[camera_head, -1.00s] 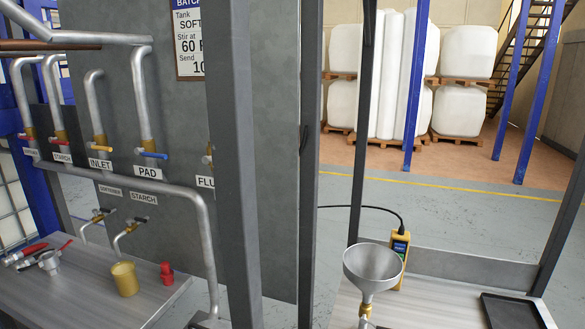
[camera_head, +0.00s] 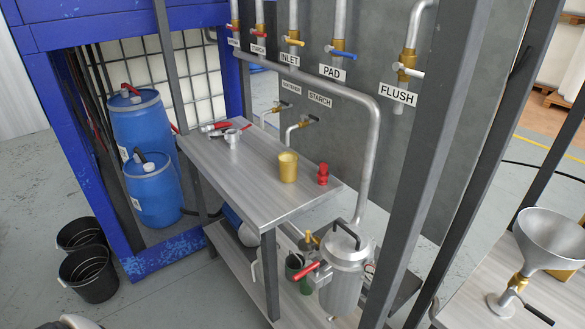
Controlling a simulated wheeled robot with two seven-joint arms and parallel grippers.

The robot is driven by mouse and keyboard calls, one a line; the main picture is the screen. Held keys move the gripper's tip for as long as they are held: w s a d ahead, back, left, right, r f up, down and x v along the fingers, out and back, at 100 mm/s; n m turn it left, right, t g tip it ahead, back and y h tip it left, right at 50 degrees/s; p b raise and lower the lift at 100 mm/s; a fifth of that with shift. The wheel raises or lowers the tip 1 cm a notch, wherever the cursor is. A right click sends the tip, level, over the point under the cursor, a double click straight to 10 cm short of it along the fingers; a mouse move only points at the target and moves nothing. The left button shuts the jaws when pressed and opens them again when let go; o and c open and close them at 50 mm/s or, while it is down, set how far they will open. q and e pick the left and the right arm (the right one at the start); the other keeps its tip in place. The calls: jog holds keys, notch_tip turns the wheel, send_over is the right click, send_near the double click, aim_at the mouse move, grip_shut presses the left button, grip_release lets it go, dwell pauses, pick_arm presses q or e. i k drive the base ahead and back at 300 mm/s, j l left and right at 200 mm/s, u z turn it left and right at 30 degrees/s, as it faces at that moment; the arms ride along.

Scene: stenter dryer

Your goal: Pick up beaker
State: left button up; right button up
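A gold-yellow cup-shaped beaker (camera_head: 288,167) stands upright on the grey workbench top (camera_head: 240,180), near its right end. Nothing touches it. A small red fitting (camera_head: 322,174) stands just to its right. Neither of my grippers shows in the head view.
Metal fittings with red handles (camera_head: 232,135) lie at the bench's far left. Labelled pipes and valves (camera_head: 404,66) run behind it. A grey post (camera_head: 430,150) rises right of the bench. A lidded metal vessel (camera_head: 342,270), blue drums (camera_head: 150,190), black buckets (camera_head: 90,272) and a funnel (camera_head: 550,238) stand around.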

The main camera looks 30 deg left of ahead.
aim_at(288, 168)
jog(key=j+z, duration=0.25)
jog(key=j, duration=0.45)
jog(key=k+j+z, duration=0.1)
jog(key=j+z, duration=0.15)
jog(key=j, duration=0.4)
